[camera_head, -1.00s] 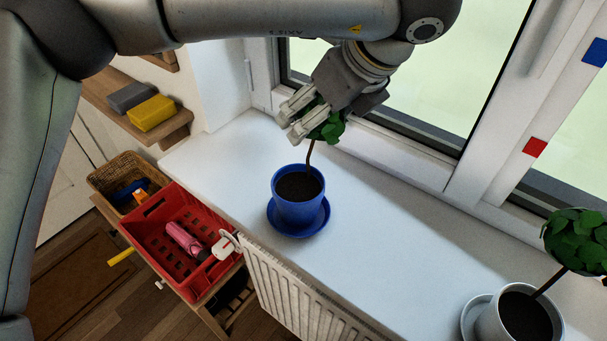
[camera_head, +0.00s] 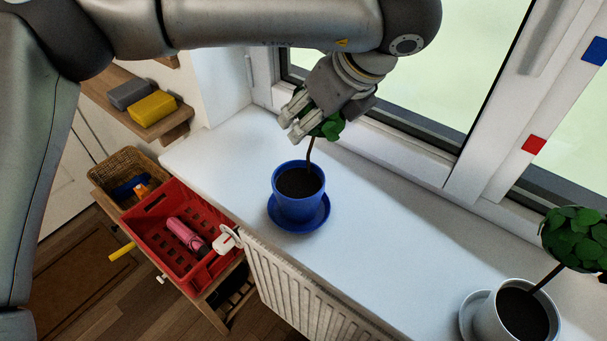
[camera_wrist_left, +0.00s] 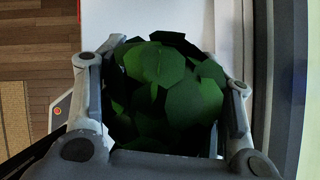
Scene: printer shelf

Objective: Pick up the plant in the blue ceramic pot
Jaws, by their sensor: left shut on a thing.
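The plant stands in a blue ceramic pot (camera_head: 298,208) with dark soil, on a blue saucer (camera_head: 322,222) on the white windowsill. Its thin brown stem (camera_head: 309,155) rises to green leaves (camera_head: 333,127). My left gripper (camera_head: 293,118) comes from above and is shut on the leafy top. In the left wrist view the leaves (camera_wrist_left: 165,85) fill the space between the two fingers. The pot is upright and appears to rest on its saucer. Part of the foliage is hidden by the gripper. My right gripper is not in view.
A second plant in a white pot (camera_head: 487,322) stands at the lower right of the windowsill (camera_head: 390,235). The window frame is close behind my gripper. A red crate (camera_head: 150,247), a basket (camera_head: 105,180) and a radiator (camera_head: 300,300) lie in front of the sill.

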